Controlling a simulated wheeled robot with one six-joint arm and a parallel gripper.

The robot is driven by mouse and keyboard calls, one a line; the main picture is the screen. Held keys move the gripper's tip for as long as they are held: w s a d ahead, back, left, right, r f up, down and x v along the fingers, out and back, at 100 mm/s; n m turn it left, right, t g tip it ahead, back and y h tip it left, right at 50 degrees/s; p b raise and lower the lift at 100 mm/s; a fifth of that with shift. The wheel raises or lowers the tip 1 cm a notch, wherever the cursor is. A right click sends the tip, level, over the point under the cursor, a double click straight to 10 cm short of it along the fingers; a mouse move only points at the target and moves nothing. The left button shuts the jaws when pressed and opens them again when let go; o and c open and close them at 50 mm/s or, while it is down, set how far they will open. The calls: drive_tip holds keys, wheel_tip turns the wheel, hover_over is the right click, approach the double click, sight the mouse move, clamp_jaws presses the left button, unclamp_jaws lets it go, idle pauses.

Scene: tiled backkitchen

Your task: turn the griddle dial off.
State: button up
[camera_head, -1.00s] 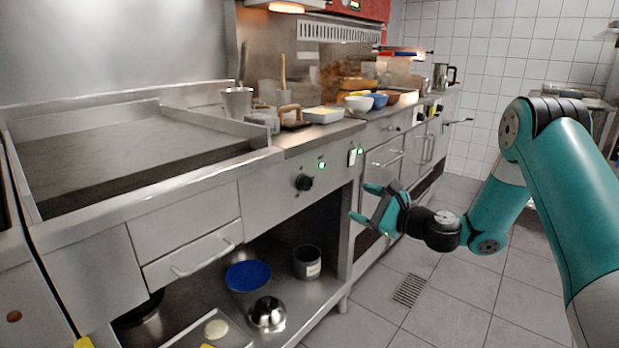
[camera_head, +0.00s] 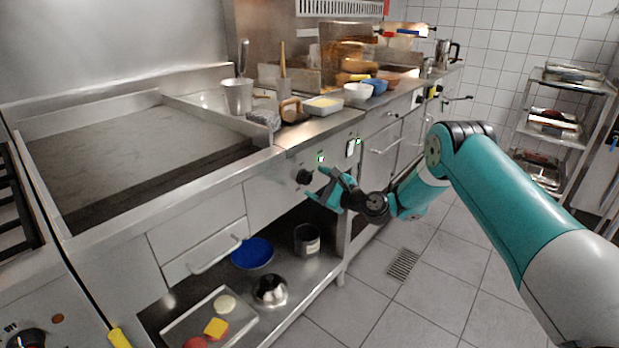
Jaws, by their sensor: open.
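The griddle (camera_head: 130,150) is a wide flat steel plate with raised walls at the left. Its front panel carries a black round dial (camera_head: 304,177), with a small green light (camera_head: 321,159) above and to the right of it. My gripper (camera_head: 316,186) is teal, open and empty, just right of and slightly below the dial. Its fingers point left toward the panel. I cannot tell whether a finger touches the dial. The dial's pointer is too small to read.
A lit switch (camera_head: 352,148) sits right of the dial. A drawer with a bar handle (camera_head: 215,254) is at the left. Floor at right is clear up to a rack (camera_head: 560,140).

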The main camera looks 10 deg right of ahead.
sight(309, 179)
drive_tip(key=shift+x, duration=1.8)
drive_tip(key=c, duration=0.9)
